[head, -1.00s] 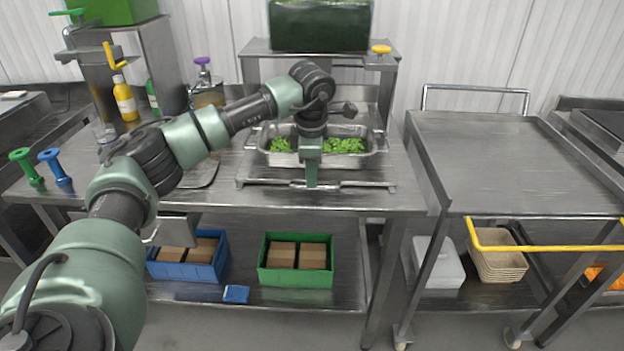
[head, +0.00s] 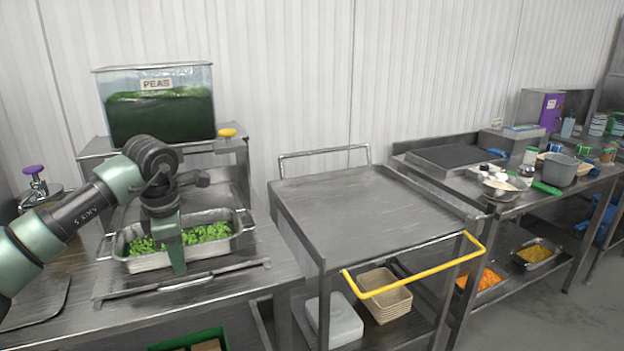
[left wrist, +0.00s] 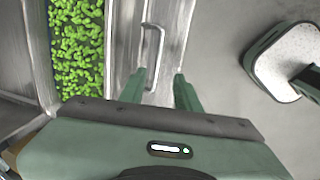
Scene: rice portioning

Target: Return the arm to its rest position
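My left arm comes in from the left in the head view. My left gripper (head: 178,268) points down at the front side of a metal pan of green peas (head: 243,222). My right gripper is not in view.
A clear box labelled PEAS (head: 160,125) stands on the shelf behind the pan. To the right is an empty-topped metal cart (head: 360,205) with a yellow rail (head: 415,270). A counter with bowls and a pot (head: 556,170) stands farther right.

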